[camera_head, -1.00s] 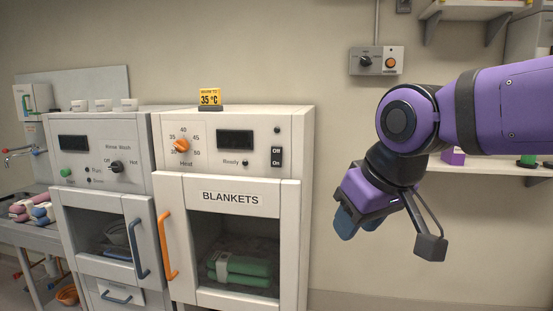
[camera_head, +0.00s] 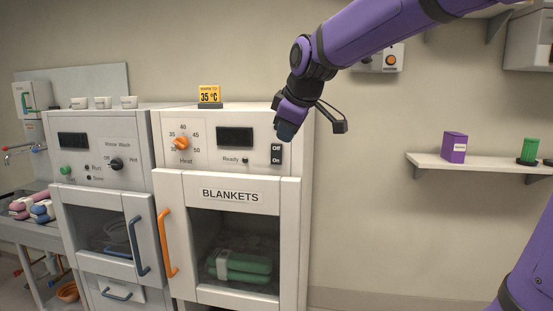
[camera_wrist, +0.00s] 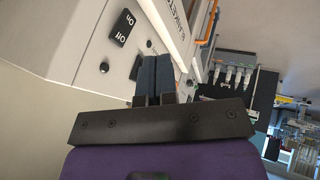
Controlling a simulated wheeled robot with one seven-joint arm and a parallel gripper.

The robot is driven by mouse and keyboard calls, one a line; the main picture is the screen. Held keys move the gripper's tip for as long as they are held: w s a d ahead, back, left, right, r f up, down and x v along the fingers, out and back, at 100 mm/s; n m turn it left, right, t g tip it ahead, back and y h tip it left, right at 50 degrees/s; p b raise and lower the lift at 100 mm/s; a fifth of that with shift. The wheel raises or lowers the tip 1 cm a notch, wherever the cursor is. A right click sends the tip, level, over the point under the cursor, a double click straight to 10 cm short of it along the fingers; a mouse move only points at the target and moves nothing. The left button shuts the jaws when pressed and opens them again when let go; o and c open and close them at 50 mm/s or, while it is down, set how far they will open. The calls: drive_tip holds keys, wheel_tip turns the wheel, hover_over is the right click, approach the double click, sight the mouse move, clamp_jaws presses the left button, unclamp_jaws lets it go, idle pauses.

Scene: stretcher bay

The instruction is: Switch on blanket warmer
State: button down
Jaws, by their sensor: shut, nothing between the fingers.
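The blanket warmer (camera_head: 292,230) is a white cabinet labelled BLANKETS, with folded green blankets (camera_head: 240,266) behind its door window. Its panel has an orange heat knob (camera_head: 181,143), a dark display (camera_head: 235,138) and a black Off/On switch (camera_head: 276,155). The switch also shows in the wrist view (camera_wrist: 122,28), upper left of the fingers. The display looks blank. My gripper (camera_head: 287,131) is shut and empty, in front of the panel's upper right, just above the switch in the head view. In the wrist view my gripper (camera_wrist: 155,75) appears apart from the switch.
A yellow 35 °C sign (camera_head: 209,95) stands on the warmer. The rinse-wash cabinet (camera_head: 100,190) stands to its left. A wall shelf (camera_head: 480,165) on the right holds a purple box (camera_head: 454,147) and a green item (camera_head: 529,150).

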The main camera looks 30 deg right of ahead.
sight(277, 158)
drive_tip(key=shift+w+r, duration=0.1)
drive_tip(key=shift+w, duration=0.4)
drive_tip(key=x, duration=0.3)
drive_tip(key=d+x, duration=0.1)
drive_tip(key=x, duration=0.3)
drive_tip(key=w+x, duration=0.1)
drive_tip(key=x, duration=0.3)
drive_tip(key=shift+w+d+r, duration=0.2)
drive_tip(key=shift+d, duration=0.2)
drive_tip(key=shift+w+d, duration=0.4)
drive_tip(key=shift+w, duration=0.25)
drive_tip(key=shift+w+d+f, duration=0.2)
drive_tip(key=shift+w+d, duration=0.05)
drive_tip(key=shift+r, duration=0.15)
